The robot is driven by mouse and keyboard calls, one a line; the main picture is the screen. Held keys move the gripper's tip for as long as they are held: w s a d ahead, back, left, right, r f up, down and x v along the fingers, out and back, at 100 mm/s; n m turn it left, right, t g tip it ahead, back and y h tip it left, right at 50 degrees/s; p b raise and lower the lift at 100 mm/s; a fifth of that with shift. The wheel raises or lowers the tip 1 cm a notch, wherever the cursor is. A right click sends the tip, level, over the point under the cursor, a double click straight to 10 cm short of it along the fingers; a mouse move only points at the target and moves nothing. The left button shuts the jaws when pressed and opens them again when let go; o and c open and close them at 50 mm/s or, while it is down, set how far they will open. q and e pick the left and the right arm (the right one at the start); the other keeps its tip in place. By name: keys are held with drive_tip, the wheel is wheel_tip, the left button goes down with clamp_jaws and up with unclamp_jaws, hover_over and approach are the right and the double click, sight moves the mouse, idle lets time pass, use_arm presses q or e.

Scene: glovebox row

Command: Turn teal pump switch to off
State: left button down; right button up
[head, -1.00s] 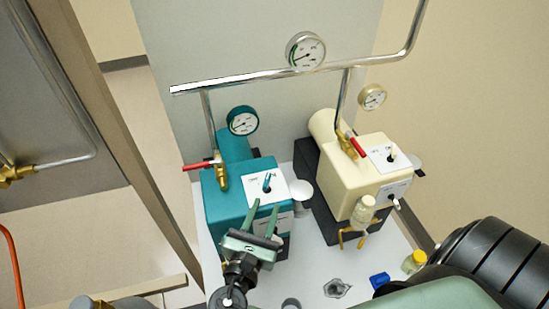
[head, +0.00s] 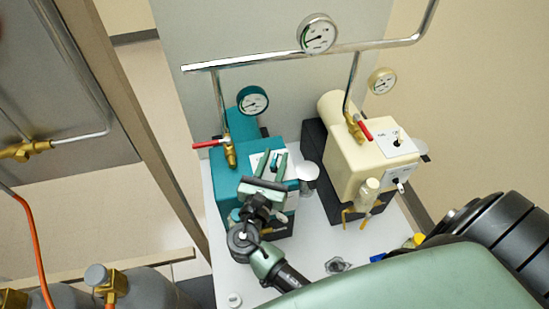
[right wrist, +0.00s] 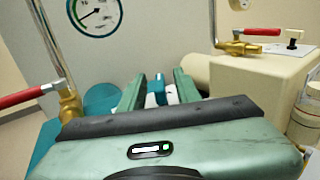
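The teal pump (head: 226,180) stands on the white bench, with a white switch plate (head: 256,161) on its top. The teal switch (head: 275,161) on that plate lies between the two fingers of my right gripper (head: 273,161). In the right wrist view the fingers (right wrist: 159,92) are apart, with the teal switch (right wrist: 157,98) seen between them. Whether a finger touches the switch I cannot tell. The plate's lettering is mostly hidden by the gripper. My left gripper is not in view.
A cream pump (head: 355,165) stands to the right with its own switch (head: 398,139). Red-handled valves (head: 208,144) and a steel pipe (head: 270,59) run close behind. A gauge (head: 253,100) rises behind the teal pump. Small items lie at the bench front.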

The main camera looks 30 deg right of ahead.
drive_tip(key=c, duration=0.6)
clamp_jaws()
drive_tip(key=shift+r+n+t+y+p, duration=0.2)
drive_tip(key=shift+n+t+y+p, duration=0.6)
drive_tip(key=shift+y+p, duration=0.25)
drive_tip(key=shift+n+t+y+p, duration=0.45)
drive_tip(key=shift+n+t+y, duration=0.2)
drive_tip(key=shift+y, duration=0.2)
drive_tip(key=shift+f+n+t+y, duration=0.15)
drive_tip(key=shift+n+t+y, duration=0.2)
drive_tip(key=shift+n+y, duration=0.4)
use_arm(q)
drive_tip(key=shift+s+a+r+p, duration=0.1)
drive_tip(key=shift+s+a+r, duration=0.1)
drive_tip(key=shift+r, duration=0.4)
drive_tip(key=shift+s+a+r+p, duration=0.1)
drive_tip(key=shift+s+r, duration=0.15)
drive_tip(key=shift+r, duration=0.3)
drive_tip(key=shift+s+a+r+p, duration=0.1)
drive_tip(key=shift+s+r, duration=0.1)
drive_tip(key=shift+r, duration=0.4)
use_arm(e)
drive_tip(key=shift+w+a+n+t+y, duration=0.1)
drive_tip(key=shift+n+t+y, duration=0.5)
drive_tip(key=shift+y, duration=0.65)
drive_tip(key=shift+n+y, duration=0.3)
